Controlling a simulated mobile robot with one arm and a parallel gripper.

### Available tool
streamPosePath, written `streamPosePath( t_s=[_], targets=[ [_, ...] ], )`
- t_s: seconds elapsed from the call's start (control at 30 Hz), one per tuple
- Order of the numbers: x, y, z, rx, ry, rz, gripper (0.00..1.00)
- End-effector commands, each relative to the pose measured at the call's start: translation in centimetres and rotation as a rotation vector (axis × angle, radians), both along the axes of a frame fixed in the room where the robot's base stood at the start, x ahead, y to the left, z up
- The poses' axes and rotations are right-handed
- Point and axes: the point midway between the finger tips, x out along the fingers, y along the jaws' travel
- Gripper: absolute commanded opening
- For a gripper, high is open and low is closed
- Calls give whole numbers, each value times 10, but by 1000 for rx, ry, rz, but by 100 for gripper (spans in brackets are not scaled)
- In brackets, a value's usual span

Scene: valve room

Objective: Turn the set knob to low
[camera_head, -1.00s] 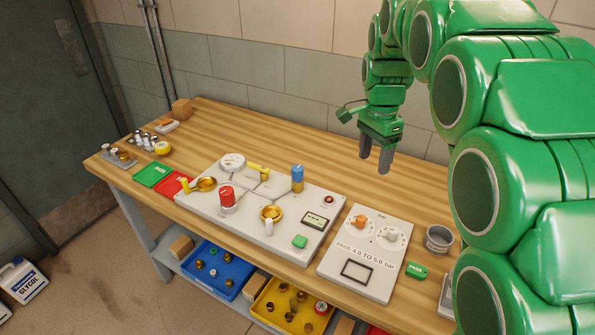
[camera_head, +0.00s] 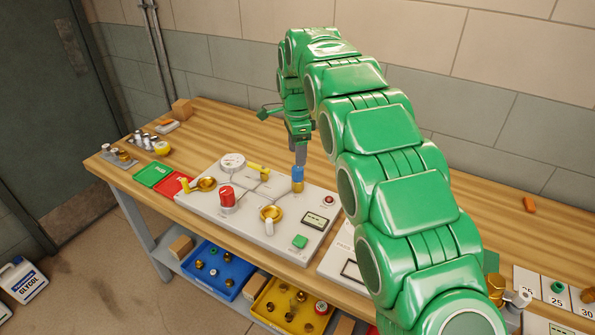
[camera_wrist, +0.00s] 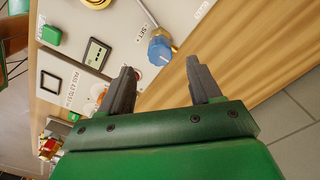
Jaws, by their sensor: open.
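The set knob (camera_head: 297,174) is a blue knob on a brass stem, upright near the back right of the light grey valve panel (camera_head: 250,232). In the wrist view the blue set knob (camera_wrist: 161,50) shows beside the "-SET+" marking, just beyond the gap between my fingertips. My gripper (camera_head: 300,158) is open, pointing down close above the knob, and its tips seem to overlap the knob's top in the head view. In the wrist view my gripper (camera_wrist: 160,72) has its two dark fingers apart with nothing between them. I cannot tell whether either finger touches the knob.
The panel also bears a red knob (camera_head: 227,197), a gauge (camera_head: 232,162), yellow-handled valves (camera_head: 205,184), a display (camera_head: 314,220) and a green button (camera_head: 300,241). My arm hides much of the second panel (camera_head: 338,250). The bench (camera_head: 210,125) behind the panel is clear.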

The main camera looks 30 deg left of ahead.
Motion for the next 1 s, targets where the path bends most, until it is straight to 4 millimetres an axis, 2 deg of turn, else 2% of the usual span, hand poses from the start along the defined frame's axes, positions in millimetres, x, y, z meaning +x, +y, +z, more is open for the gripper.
streamPosePath(
  t_s=[0.17,0.6,0.73,0.97,1.0],
  targets=[
    [0,0,-12,-1,1,1,63],
    [0,-1,-69,-1,1,1,63],
    [0,-1,-76,-1,1,1,63],
    [0,-1,-76,-1,1,1,63],
    [0,-1,-76,-1,1,1,57]
  ],
)
